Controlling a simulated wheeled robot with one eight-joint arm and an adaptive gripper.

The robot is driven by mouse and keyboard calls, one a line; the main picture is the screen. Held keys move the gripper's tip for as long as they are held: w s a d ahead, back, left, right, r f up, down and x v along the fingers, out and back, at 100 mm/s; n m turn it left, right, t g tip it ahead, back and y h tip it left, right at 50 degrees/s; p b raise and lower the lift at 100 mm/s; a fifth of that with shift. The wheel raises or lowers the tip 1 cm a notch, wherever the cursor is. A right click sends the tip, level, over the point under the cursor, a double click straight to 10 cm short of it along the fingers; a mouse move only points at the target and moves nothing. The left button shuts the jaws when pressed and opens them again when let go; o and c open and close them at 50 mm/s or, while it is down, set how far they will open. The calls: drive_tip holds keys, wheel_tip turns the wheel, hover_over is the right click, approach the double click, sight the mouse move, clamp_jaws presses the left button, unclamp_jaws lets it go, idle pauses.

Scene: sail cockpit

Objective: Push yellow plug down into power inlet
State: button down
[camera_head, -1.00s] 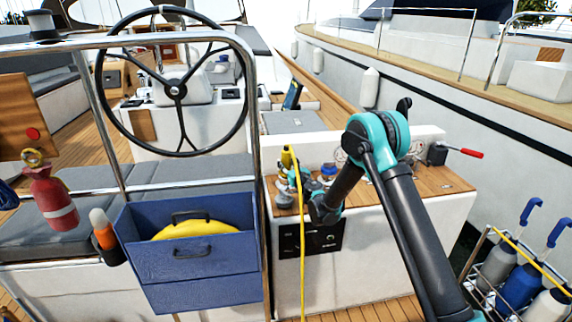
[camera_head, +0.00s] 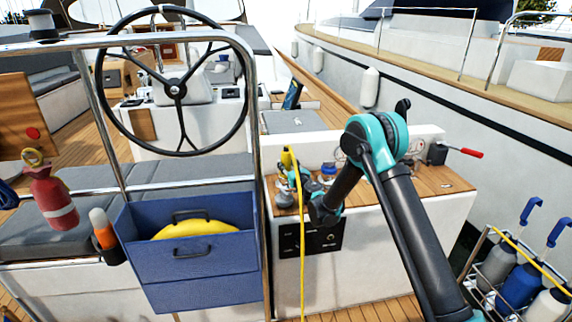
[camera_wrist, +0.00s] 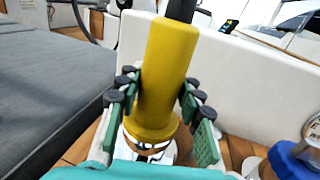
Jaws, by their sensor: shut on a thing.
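The yellow plug (camera_wrist: 164,75) stands nearly upright in the wrist view, tilted a little, with a black part at its top. My gripper (camera_wrist: 160,105) is shut on it, a green-padded finger on each side. Below the plug's wide lower rim a shiny metal ring of the power inlet (camera_wrist: 150,152) shows. The plug's lower end is hidden, so I cannot tell how deep it sits. In the head view the plug (camera_head: 287,158) is at the left end of the wooden counter, with a yellow cable (camera_head: 302,250) hanging down the counter's front.
The wooden counter (camera_head: 420,178) holds a blue-topped fitting (camera_head: 328,171) right of the plug and a red-handled lever (camera_head: 462,151). A steel rail (camera_head: 258,200) and a blue box (camera_head: 190,270) stand to the left. Grey seat cushions (camera_wrist: 50,85) lie left in the wrist view.

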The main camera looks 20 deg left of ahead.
drive_tip(key=shift+f, duration=0.2)
drive_tip(key=c, duration=1.3)
unclamp_jaws()
drive_tip(key=shift+v, duration=5.5)
